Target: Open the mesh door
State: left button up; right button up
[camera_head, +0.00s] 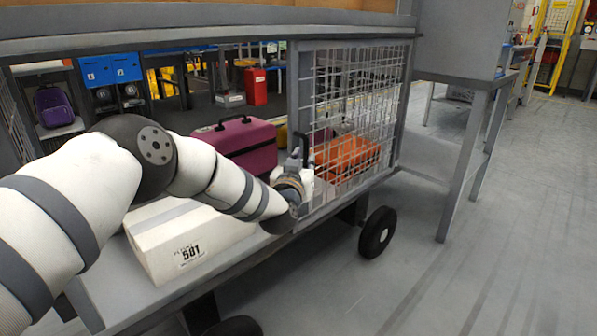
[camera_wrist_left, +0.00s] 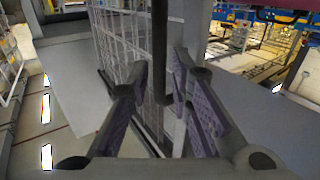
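The mesh door (camera_head: 385,75) is a grey wire grid panel in a metal frame, covering the right part of the cart's front. It looks closed. The mesh also shows in the left wrist view (camera_wrist_left: 122,45). A dark vertical bar, seemingly the door handle (camera_wrist_left: 160,50), stands at the door's left edge. My left gripper (camera_wrist_left: 161,66) is open, with its purple-padded fingers on either side of this bar and narrow gaps visible. In the head view my left gripper (camera_head: 302,150) is small, at the door's left frame post. My right gripper is not in view.
On the cart shelf stand a white box (camera_head: 190,240) marked 581 and a purple suitcase (camera_head: 240,145). An orange bag (camera_head: 345,155) lies behind the mesh. A grey table (camera_head: 468,85) stands right of the cart. The floor (camera_head: 400,260) in front is clear.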

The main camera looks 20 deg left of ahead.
pick_arm(q)
jog(key=s+d, duration=0.1)
jog(key=s, duration=0.8)
jog(key=shift+d, duration=0.35)
